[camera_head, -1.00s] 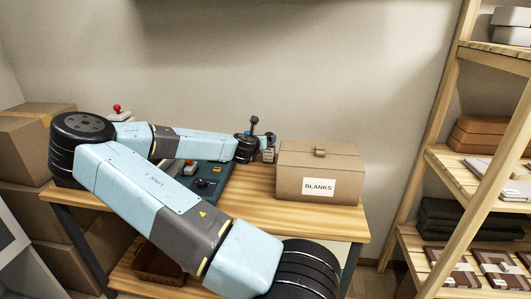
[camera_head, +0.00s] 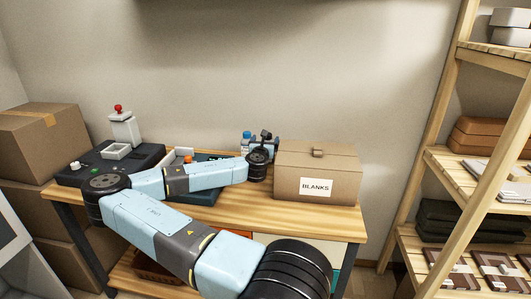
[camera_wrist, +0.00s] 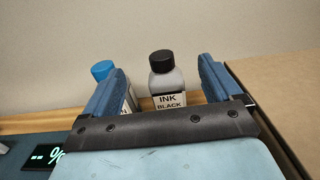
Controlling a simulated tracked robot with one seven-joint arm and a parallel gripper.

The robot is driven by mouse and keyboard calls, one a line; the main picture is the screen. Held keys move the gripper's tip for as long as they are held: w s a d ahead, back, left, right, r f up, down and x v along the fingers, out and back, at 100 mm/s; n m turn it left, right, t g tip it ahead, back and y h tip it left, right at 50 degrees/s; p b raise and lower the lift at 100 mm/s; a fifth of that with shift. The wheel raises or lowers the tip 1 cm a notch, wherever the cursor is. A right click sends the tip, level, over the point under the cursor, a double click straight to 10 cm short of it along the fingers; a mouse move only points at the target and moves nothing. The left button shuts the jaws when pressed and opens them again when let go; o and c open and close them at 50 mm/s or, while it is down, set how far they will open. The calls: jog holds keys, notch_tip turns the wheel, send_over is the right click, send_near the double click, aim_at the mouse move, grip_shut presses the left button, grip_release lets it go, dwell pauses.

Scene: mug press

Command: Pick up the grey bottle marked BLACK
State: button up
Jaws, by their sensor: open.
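The grey bottle (camera_wrist: 168,82) has a black cap and a label reading INK BLACK. In the wrist view it stands upright between the two blue fingers of my gripper (camera_wrist: 162,66), which is open, with a gap on each side. The bottle's lower part is hidden behind the gripper body. A second bottle with a blue cap (camera_wrist: 103,70) stands to its left, partly covered by the left finger. In the head view my gripper (camera_head: 262,144) is at the back of the table, and I cannot make out the grey bottle there.
The cardboard BLANKS box (camera_head: 318,171) stands close on the right of my gripper. The blue-capped bottle (camera_head: 246,142) is just left of it. A press with a red knob (camera_head: 122,130) stands at the table's left. Wooden shelves (camera_head: 465,150) rise at right.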

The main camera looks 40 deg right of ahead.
notch_tip(320, 180, down, 5)
jog(key=shift+r, duration=0.1)
jog(key=shift+w+d+r, duration=0.15)
jog(key=shift+w+d, duration=0.25)
jog(key=shift+d, duration=0.1)
jog(key=shift+x, duration=3.15)
jog(key=c, duration=1.3)
jog(key=shift+c, duration=0.6)
jog(key=shift+r, duration=0.15)
